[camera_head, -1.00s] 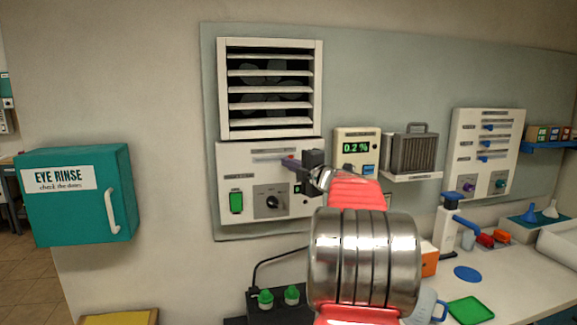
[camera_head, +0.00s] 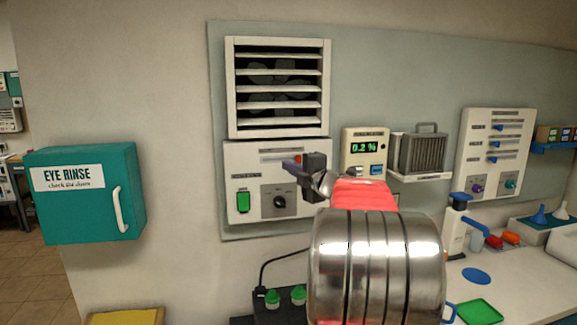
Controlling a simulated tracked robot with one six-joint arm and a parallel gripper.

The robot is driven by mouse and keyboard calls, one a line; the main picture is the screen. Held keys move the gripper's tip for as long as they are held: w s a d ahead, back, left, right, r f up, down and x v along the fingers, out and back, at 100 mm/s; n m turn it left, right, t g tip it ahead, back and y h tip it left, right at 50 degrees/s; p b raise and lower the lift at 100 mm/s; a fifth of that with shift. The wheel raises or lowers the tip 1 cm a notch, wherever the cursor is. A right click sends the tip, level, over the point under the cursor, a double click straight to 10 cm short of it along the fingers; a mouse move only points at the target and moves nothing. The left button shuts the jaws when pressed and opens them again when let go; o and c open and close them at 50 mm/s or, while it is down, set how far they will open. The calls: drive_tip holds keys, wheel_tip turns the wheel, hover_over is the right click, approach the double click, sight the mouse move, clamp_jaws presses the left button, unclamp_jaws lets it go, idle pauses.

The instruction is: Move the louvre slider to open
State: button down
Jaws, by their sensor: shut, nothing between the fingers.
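The louvre (camera_head: 278,88) is a white-framed vent on the wall with dark gaps between its slats and a fan behind. Below it is a white control panel (camera_head: 240,160) with a horizontal slider track near its top. A small orange-red piece, seemingly the slider knob (camera_head: 294,158), shows at the track's right part, just above my fingers. My gripper (camera_head: 288,164) is shut and empty, its dark fingers pointing left in front of the panel. Whether the fingers touch the knob is unclear. My gripper and wrist hide the panel's right part.
A green switch (camera_head: 243,202) and a black dial (camera_head: 279,202) sit lower on the same panel. A 0.2 % meter (camera_head: 365,148) and a grey heater-like unit (camera_head: 422,153) are close to the right. A teal eye rinse box (camera_head: 75,220) projects at the left.

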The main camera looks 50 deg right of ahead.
drive_tip(key=v, duration=0.6)
drive_tip(key=shift+s, duration=0.3)
drive_tip(key=shift+a, duration=0.15)
